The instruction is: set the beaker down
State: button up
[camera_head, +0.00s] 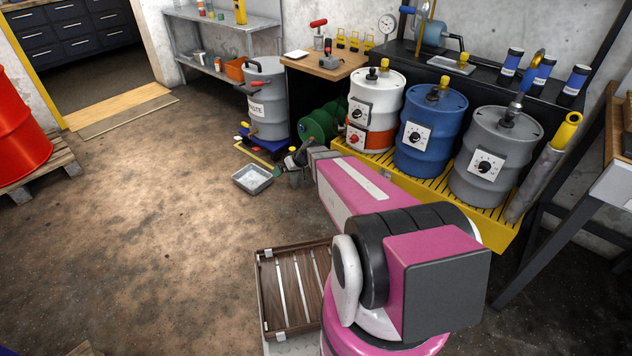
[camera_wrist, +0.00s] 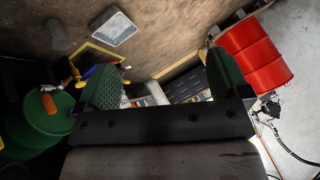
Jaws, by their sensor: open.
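My gripper (camera_head: 290,160) reaches out beyond my pink arm, low in front of the drums. In the wrist view its two green-padded fingers (camera_wrist: 161,80) stand wide apart, with no object clearly held between them. I cannot make out the beaker with certainty. A small greyish, cup-like shape (camera_head: 297,179) shows just below my gripper in the head view, but it is too small to identify or to tell whether it touches anything. A shallow grey tray (camera_head: 252,179) lies on the floor left of my gripper; it also shows in the wrist view (camera_wrist: 113,26).
The grey waste drum (camera_head: 266,112) stands behind my gripper, beside green drums (camera_head: 319,123). White-orange, blue (camera_head: 430,128) and grey (camera_head: 493,160) drums stand on a yellow spill pallet (camera_head: 400,180) to the right. A slatted wooden crate (camera_head: 290,285) is near my base.

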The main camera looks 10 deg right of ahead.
jog(key=s+d+r+m+g+h, duration=0.1)
jog(key=s+d+r+h, duration=0.1)
jog(key=s, duration=0.5)
jog(key=s+d+r+m+g+h, duration=0.1)
jog(key=s+d+r+m+h, duration=0.1)
jog(key=s+r, duration=0.3)
jog(key=s+d+r+m+g+h, duration=0.1)
jog(key=s+d+r+g+h, duration=0.1)
jog(key=s, duration=0.6)
notch_tip(320, 180, up, 2)
jog(key=shift+s+d+r+m+h, duration=0.1)
jog(key=shift+s+d+m+h, duration=0.3)
jog(key=shift+d+h, duration=0.55)
jog(key=shift+d+y, duration=0.2)
jog(key=shift+y, duration=0.05)
